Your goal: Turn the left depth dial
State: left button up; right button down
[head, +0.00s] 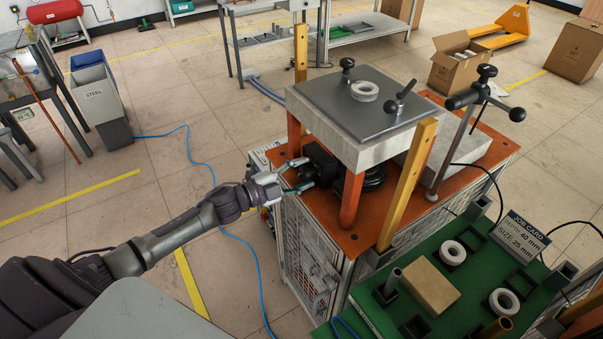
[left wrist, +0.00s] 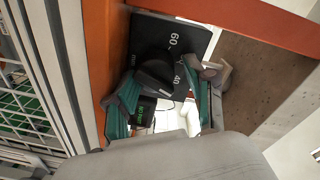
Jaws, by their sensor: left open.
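The left depth dial (left wrist: 155,74) is a black round knob on a dark plate with white numbers, 60 and 40 among them, in the left wrist view. In the head view a black block (head: 321,160) sits under the machine's grey top plate, and the dial's face is hard to make out there. My left gripper (head: 291,176) reaches in from the left beside that block. In the left wrist view its green-padded fingers (left wrist: 164,92) are open, one on each side of the knob. Whether they touch it I cannot tell. My right gripper is not in view.
Orange posts and the orange base (head: 466,171) frame the space around the dial. A yellow upright (head: 407,185) stands to the right. A green bench (head: 383,322) with rings, a block and a job card (head: 520,237) is at front right. Open floor lies left.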

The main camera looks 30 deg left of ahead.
aim_at(299, 177)
pick_arm(q)
jog(key=v, duration=0.6)
jog(key=shift+s+a+f, duration=0.2)
jog(key=shift+s+f, duration=0.05)
jog(key=shift+s, duration=0.1)
jog(key=shift+s+a+r, duration=0.25)
jog(key=shift+s+a, duration=0.05)
jog(key=shift+s, duration=0.25)
